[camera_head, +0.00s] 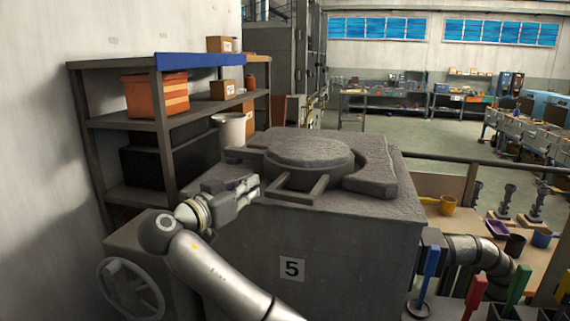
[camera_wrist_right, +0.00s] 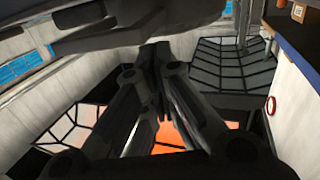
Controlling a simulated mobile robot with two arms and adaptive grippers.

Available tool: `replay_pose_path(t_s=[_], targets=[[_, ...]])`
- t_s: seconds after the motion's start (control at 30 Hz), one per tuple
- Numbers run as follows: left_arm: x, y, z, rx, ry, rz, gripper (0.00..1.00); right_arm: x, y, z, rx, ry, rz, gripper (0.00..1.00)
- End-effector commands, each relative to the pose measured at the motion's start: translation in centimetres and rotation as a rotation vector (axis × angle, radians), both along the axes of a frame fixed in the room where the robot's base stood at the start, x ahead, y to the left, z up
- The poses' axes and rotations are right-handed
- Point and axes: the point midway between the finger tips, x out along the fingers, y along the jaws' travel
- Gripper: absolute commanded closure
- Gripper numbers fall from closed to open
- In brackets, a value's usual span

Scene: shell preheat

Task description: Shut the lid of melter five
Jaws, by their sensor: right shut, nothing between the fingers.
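Melter five (camera_head: 345,255) is a large grey block with a "5" plate (camera_head: 292,268) on its front. On its top lies a round, rough grey lid (camera_head: 310,151), which looks flat. A bar handle (camera_head: 298,190) sticks out from the lid's near side. A thick curved grey slab (camera_head: 383,172) sits beside the lid on the right. My right gripper (camera_head: 252,189) is shut and empty at the near left edge of the top, just left of the handle; I cannot tell whether it touches. Its fingers fill the right wrist view (camera_wrist_right: 163,110). My left gripper is not in view.
A shelf (camera_head: 160,121) with an orange bin (camera_head: 156,95) and boxes stands left, behind a handwheel (camera_head: 130,289). A pale bucket (camera_head: 231,130) is behind the melter's left corner. Coloured-handled tools (camera_head: 431,262) and a thick pipe (camera_head: 482,251) are at the right.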

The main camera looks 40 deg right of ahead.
Motion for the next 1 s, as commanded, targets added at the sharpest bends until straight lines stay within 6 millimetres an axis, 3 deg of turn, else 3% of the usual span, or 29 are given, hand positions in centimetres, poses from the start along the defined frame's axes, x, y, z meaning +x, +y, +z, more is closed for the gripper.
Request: replay_pose_path(t_s=[0.1,0.27,0.7,1.0], targets=[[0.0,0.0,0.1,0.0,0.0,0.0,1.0,0.0,-0.2,1.5,-0.015,-0.035,-0.021,1.0],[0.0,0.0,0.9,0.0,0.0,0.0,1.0,0.4,-1.5,1.9,-0.019,-0.04,-0.026,1.0],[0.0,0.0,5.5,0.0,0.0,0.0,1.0,3.6,-10.0,2.1,-0.019,-0.035,-0.026,1.0],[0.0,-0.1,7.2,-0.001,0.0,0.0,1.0,4.7,-12.8,1.8,-0.018,-0.038,-0.022,1.0]])
